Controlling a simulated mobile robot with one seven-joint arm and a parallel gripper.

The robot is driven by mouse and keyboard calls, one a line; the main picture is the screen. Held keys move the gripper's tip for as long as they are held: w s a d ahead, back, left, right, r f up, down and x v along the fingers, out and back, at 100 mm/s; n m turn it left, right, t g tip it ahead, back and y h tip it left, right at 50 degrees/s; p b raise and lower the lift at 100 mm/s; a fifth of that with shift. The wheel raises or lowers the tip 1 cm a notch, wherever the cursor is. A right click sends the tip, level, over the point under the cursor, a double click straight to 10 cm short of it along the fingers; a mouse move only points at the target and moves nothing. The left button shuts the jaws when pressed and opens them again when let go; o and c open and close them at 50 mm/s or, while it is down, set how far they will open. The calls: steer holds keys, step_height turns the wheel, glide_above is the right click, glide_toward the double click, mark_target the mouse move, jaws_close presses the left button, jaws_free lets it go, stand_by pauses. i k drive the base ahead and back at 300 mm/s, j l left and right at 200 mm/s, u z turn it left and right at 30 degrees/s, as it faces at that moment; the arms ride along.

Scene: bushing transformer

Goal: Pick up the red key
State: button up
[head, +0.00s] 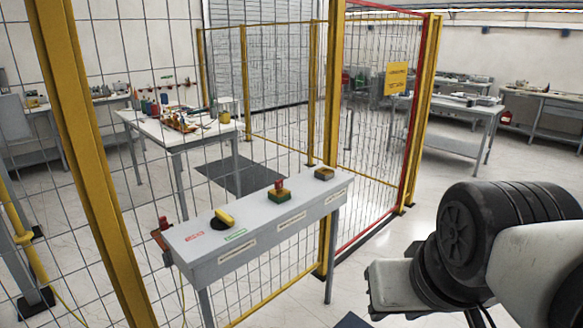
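No object is clear enough to name as the red key for certain. A small red piece (164,223) stands up from a reddish-brown box at the left end of the narrow grey console table (215,262). Either may be the key; both are too small to tell. Parts of my arm fill the lower right, well apart from the console. My gripper cannot be made out.
A yellow handle on a black base (223,219) and a small grey-brown box (324,174) are also on the console. A yellow-posted mesh fence (333,120) stands behind it, with a cluttered worktable (170,138) beyond. Open floor lies right of the console.

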mark_target(279, 183)
steer(key=i, duration=0.65)
steer(key=i+l, duration=0.15)
steer(key=i, duration=0.5)
steer(key=i+l+u, duration=0.15)
steer(key=i, duration=0.3)
steer(key=i+l+u, duration=0.15)
steer(key=i, duration=0.3)
steer(key=i+l+u, duration=0.15)
steer(key=i, duration=0.3)
steer(key=u, duration=1.6)
